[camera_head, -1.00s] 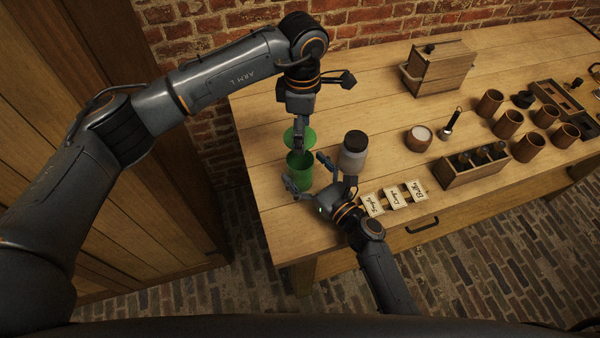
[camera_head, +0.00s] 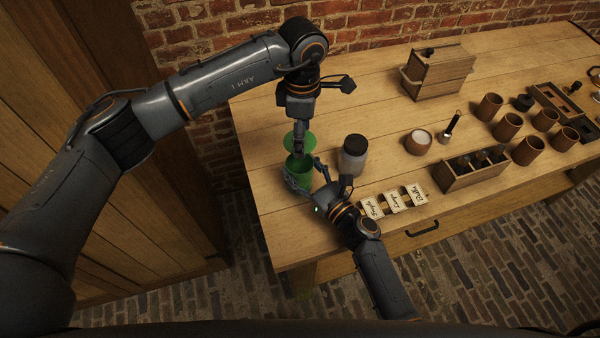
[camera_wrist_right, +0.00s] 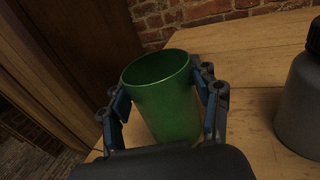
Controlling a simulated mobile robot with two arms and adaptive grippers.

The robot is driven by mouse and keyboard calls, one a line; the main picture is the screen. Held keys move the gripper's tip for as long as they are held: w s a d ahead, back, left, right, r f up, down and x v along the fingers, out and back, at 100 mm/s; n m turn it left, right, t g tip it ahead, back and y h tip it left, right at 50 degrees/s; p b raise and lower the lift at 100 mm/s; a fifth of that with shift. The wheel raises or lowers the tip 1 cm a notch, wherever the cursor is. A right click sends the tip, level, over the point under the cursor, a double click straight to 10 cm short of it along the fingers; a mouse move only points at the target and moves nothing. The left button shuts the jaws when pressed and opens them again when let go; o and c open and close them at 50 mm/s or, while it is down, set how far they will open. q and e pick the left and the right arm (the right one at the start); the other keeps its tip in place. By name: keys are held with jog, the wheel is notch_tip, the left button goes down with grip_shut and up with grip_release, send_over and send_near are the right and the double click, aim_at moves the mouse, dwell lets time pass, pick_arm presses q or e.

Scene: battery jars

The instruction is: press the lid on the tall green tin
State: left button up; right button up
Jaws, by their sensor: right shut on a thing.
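The tall green tin (camera_head: 301,172) stands upright near the table's left end; its top is open in the right wrist view (camera_wrist_right: 163,100). My right gripper (camera_head: 305,175) is shut around the tin, one finger on each side, as the right wrist view also shows. The round green lid (camera_head: 289,142) is in the air just above and behind the tin in the head view, apart from it. My left gripper (camera_head: 299,153) points down and appears shut on the lid; its fingertips show only small. The lid does not show in the right wrist view.
A grey jar with a dark cap (camera_head: 353,156) stands just right of the tin. Label cards (camera_head: 396,200) lie near the front edge. A wooden rack (camera_head: 472,168), several brown cups (camera_head: 527,150) and a wooden box (camera_head: 440,76) stand farther right. Brick wall behind.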

pick_arm(q)
jog(key=shift+f, duration=2.45)
jog(key=shift+f, duration=0.85)
jog(key=shift+f, duration=0.6)
jog(key=o, duration=0.9)
notch_tip(320, 180, up, 12)
jog(key=shift+f, duration=0.1)
